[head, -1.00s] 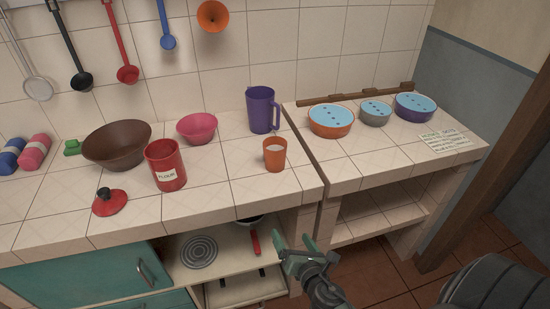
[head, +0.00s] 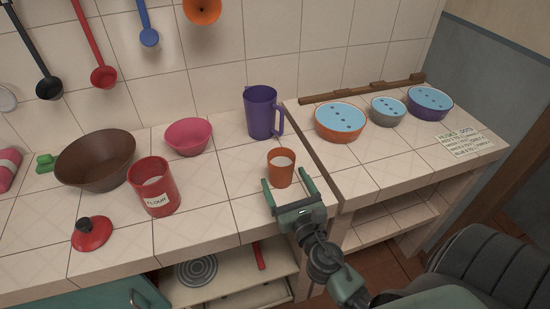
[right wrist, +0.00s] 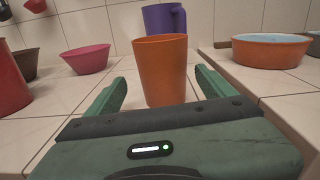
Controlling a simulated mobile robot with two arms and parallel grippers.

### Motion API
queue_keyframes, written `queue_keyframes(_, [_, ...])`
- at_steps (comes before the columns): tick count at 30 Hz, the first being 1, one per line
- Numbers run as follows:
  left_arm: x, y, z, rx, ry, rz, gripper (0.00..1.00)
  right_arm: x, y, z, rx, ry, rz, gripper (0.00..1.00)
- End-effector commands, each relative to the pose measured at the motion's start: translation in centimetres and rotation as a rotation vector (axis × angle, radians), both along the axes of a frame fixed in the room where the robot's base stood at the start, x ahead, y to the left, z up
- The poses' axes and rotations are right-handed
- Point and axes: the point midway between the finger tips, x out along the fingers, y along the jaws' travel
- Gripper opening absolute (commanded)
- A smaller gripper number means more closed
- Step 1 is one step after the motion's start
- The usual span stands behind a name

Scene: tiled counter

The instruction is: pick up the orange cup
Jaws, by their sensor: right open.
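The orange cup (head: 281,170) stands upright on the tiled counter, with something white inside it. My right gripper (head: 289,184) is open at the near side of the cup, its fingers pointing toward it. In the right wrist view the orange cup (right wrist: 162,70) stands ahead, between the lines of the two spread green fingers (right wrist: 160,88). The jaws are not closed on it. Whether a finger touches the cup I cannot tell. My left gripper is not in view.
A purple pitcher (head: 262,112) stands just behind the cup. A pink bowl (head: 188,137), a red flour canister (head: 154,187) and a brown bowl (head: 95,162) are to the left. An orange lidded bowl (head: 340,122) stands to the right, across the counter seam.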

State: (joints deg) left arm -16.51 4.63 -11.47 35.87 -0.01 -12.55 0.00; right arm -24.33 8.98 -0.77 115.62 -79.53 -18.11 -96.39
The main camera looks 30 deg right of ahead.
Motion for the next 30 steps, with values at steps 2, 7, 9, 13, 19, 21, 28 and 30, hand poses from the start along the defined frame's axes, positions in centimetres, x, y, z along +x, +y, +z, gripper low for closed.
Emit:
queue_keyframes(2, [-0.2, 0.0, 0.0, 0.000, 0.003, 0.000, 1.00, 0.1, 0.0, 0.0, 0.001, 0.001, 0.000, 0.84])
queue_keyframes(7, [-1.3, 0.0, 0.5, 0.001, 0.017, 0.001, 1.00, 1.6, -0.4, 0.2, 0.001, -0.001, 0.000, 0.84])
queue_keyframes(9, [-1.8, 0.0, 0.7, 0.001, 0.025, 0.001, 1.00, 2.4, -0.6, 0.2, 0.002, 0.000, 0.000, 0.84])
queue_keyframes(13, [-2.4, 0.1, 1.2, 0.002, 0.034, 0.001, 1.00, 3.8, -1.2, 0.3, 0.002, -0.001, -0.001, 0.84])
queue_keyframes(19, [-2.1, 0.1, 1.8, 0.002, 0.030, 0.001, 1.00, 6.6, -2.1, 0.2, 0.002, -0.001, 0.000, 0.84])
queue_keyframes(21, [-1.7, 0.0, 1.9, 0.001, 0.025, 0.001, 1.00, 7.2, -2.3, 0.1, 0.002, 0.001, 0.000, 0.84])
queue_keyframes(28, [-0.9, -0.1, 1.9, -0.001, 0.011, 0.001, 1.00, 7.5, -2.3, 0.0, 0.002, 0.001, 0.000, 0.84])
queue_keyframes(30, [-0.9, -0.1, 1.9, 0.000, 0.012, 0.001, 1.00, 7.5, -2.3, 0.0, 0.002, 0.001, 0.000, 0.79])
